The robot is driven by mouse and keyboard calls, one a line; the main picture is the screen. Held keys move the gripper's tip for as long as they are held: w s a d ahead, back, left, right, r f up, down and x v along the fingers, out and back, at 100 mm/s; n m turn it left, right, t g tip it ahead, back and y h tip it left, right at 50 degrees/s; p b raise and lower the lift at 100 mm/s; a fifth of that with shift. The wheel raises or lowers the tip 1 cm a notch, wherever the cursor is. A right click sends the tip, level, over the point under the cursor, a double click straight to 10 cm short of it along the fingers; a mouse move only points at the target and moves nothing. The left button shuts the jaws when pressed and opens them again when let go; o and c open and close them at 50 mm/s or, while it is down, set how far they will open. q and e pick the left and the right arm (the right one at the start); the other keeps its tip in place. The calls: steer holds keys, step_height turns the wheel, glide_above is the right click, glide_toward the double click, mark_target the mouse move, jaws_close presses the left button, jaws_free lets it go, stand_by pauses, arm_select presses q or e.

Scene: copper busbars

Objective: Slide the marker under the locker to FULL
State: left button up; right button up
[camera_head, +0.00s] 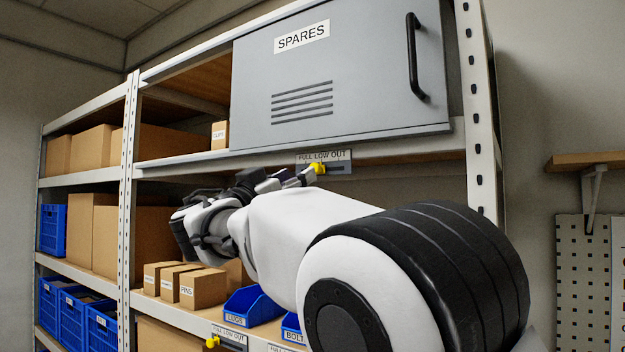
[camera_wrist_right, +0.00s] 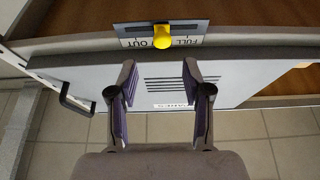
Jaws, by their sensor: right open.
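The grey locker (camera_head: 345,75) marked SPARES stands on the shelf. On the shelf edge under it is a plate (camera_head: 341,156) reading FULL LOW OUT. A yellow marker (camera_head: 319,168) sits on its slot, about midway along. In the right wrist view, where the scene is upside down, the yellow marker (camera_wrist_right: 162,37) covers the middle word, with FULL to its right and OUT to its left. My right gripper (camera_head: 288,180) is just below and left of the marker. In the wrist view, its fingers (camera_wrist_right: 160,78) are spread and empty, and the marker lies beyond the tips. My left gripper is not in view.
The locker has a black handle (camera_head: 414,57). A lower shelf holds small boxes (camera_head: 203,288) and blue bins (camera_head: 252,306), with another yellow marker (camera_head: 212,342) on its edge. A white upright post (camera_head: 478,110) stands right of the locker. My right arm hides part of the shelves.

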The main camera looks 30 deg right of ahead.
steer(key=p+x, duration=0.3)
steer(key=x, duration=0.4)
steer(key=shift+f, duration=0.2)
steer(key=shift+w+a, duration=0.15)
steer(key=shift+c, duration=1)
jaws_close()
steer(key=w, duration=0.1)
steer(key=w+a, duration=0.1)
steer(key=w, duration=0.2)
steer(key=shift+a+b, duration=0.35)
steer(key=shift+b, duration=0.05)
steer(key=shift+s+d+r, duration=0.1)
steer(key=shift+s+r, duration=0.05)
steer(key=shift+s, duration=0.1)
steer(key=shift+o, duration=1)
jaws_free()
steer(key=shift+w, duration=0.15)
steer(key=shift+w+f, duration=0.2)
glide_toward(304, 165)
steer(key=v, duration=0.5)
steer(key=shift+s+a+f, duration=0.1)
steer(key=shift+s+a, duration=0.1)
steer(key=shift+a, duration=0.15)
